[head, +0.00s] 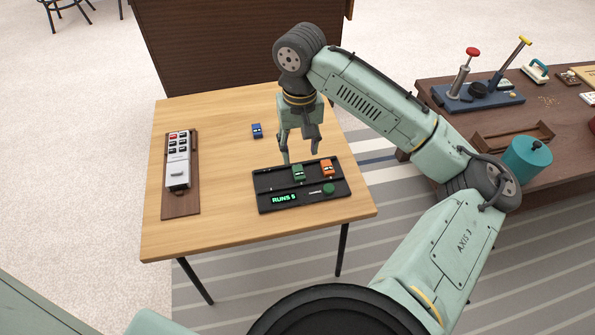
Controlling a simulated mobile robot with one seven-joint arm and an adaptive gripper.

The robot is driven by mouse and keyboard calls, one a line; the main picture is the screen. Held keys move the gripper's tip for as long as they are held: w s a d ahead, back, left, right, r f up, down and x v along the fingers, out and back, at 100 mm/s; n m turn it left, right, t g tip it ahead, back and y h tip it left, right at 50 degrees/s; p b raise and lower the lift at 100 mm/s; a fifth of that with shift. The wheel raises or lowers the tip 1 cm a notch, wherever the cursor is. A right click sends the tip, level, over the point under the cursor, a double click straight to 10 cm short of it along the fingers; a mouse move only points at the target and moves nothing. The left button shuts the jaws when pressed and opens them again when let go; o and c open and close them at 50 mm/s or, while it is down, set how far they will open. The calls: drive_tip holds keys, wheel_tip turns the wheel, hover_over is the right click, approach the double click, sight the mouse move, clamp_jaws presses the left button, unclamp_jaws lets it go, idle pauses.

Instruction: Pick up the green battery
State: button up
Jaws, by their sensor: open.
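The green battery (298,173), a small green block with dark and light marks, sits in the black tray (263,181) on the wooden table. It is left of a similar orange block (327,167). My gripper (301,156) points down with its two fingers spread, just behind and above the green battery. The fingers look empty. I cannot tell whether a fingertip touches the tray.
The tray's front has a lit green display (284,198) and a round green button (329,188). A blue block (257,130) lies farther back on the table (220,225). A device on a brown board (180,205) is at left. A cluttered dark table (440,95) stands right.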

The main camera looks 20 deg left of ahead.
sight(298, 171)
drive_tip(key=f, duration=0.8)
drive_tip(key=shift+w+a+f, duration=0.15)
drive_tip(key=shift+w+a, duration=0.05)
drive_tip(key=shift+c, duration=0.5)
clamp_jaws()
